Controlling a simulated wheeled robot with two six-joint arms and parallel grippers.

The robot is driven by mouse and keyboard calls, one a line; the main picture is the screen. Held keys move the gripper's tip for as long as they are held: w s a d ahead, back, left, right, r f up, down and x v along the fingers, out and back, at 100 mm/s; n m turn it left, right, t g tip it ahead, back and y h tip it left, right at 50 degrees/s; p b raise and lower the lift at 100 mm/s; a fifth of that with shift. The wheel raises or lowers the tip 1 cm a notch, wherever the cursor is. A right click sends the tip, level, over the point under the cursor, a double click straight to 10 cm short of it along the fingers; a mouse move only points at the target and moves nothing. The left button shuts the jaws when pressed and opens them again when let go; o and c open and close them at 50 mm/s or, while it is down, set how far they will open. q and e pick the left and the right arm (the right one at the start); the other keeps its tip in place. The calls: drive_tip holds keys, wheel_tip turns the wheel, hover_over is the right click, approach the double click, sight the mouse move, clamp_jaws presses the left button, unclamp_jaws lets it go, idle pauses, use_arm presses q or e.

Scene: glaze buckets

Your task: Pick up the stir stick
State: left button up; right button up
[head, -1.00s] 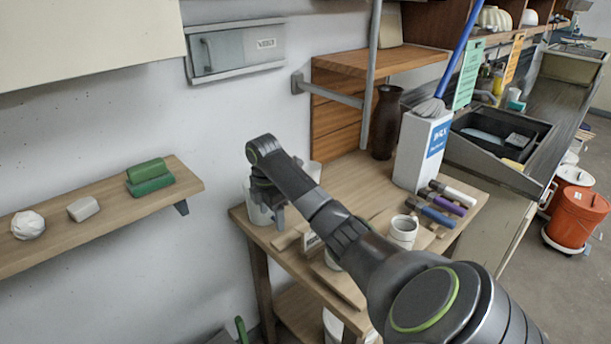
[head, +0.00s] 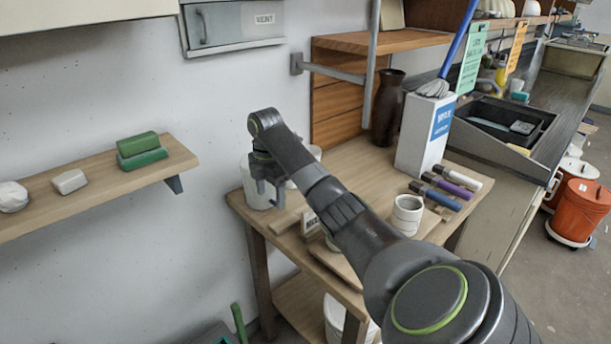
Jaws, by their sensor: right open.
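My right arm reaches in from the lower right. Its gripper (head: 268,198) points down with its fingers apart, in front of a white bucket (head: 250,180) at the left end of the wooden table (head: 352,160). It holds nothing that I can see. A pale wooden piece (head: 288,221) lies on the table just right of and below the fingers. I cannot tell whether it is the stir stick, and no other stick shows clearly. My arm hides part of the table and of the containers behind it. My left gripper is not in view.
A white box (head: 424,135) and a dark vase (head: 387,108) stand at the back. A wall shelf (head: 100,185) juts out at the left.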

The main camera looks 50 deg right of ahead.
drive_tip(key=p, duration=0.1)
hover_over(274, 227)
drive_tip(key=f, duration=0.4)
drive_tip(key=shift+w+f, duration=0.1)
drive_tip(key=shift+w, duration=0.1)
drive_tip(key=f, duration=0.1)
drive_tip(key=f+p, duration=0.1)
drive_tip(key=f, duration=0.1)
drive_tip(key=f+p, duration=0.1)
drive_tip(key=f, duration=0.1)
drive_tip(key=shift+s+f, duration=0.2)
drive_tip(key=shift+s, duration=0.1)
drive_tip(key=shift+f, duration=0.25)
drive_tip(key=c, duration=1.3)
drive_tip(key=shift+r, duration=0.1)
